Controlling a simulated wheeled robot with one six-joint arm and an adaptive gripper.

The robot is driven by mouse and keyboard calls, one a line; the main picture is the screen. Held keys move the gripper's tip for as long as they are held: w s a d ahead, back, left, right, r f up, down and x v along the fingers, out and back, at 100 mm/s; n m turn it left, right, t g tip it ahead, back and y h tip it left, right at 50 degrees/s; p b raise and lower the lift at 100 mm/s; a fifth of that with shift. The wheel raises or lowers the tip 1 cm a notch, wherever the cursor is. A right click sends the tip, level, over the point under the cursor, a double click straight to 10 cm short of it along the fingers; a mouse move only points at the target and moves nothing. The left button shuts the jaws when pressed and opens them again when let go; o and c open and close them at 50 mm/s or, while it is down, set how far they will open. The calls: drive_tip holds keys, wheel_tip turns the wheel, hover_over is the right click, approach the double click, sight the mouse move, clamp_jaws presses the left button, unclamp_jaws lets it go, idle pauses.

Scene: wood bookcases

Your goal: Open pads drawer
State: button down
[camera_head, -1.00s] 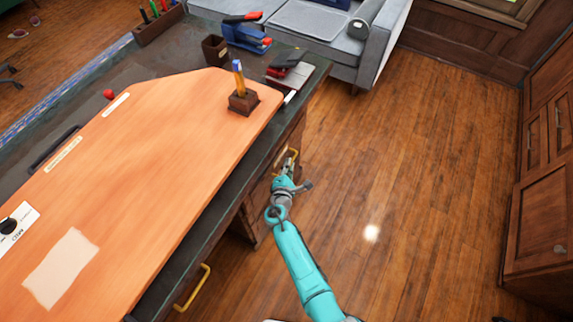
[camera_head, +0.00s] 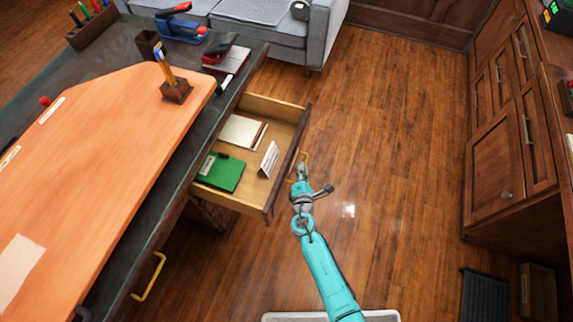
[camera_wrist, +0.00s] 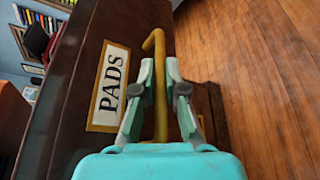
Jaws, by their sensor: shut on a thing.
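The pads drawer (camera_head: 272,205) stands pulled out from the desk's right side in the head view. A green pad, a light pad and a white card lie inside. Its front shows in the wrist view with a label (camera_wrist: 109,86) reading "PADS". The yellow handle (camera_wrist: 160,48) runs between my gripper's fingers; it also shows in the head view (camera_head: 304,158). My gripper (camera_wrist: 160,80) is shut on the handle, with a finger on each side. In the head view my gripper (camera_head: 301,172) is at the drawer front.
The desk (camera_head: 118,220) carries an orange board, a pen holder (camera_head: 176,91) and a stapler (camera_head: 224,47). Another yellow handle (camera_head: 149,277) is lower left. Wood cabinets (camera_head: 507,150) stand at right. The floor (camera_head: 390,120) between is clear.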

drive_tip(key=s+d, duration=0.2)
drive_tip(key=d, duration=0.4)
drive_tip(key=shift+s+d, duration=0.3)
drive_tip(key=shift+d, duration=0.1)
drive_tip(key=shift+f, duration=0.1)
drive_tip(key=c, duration=1.2)
unclamp_jaws()
drive_tip(key=v, duration=1.2)
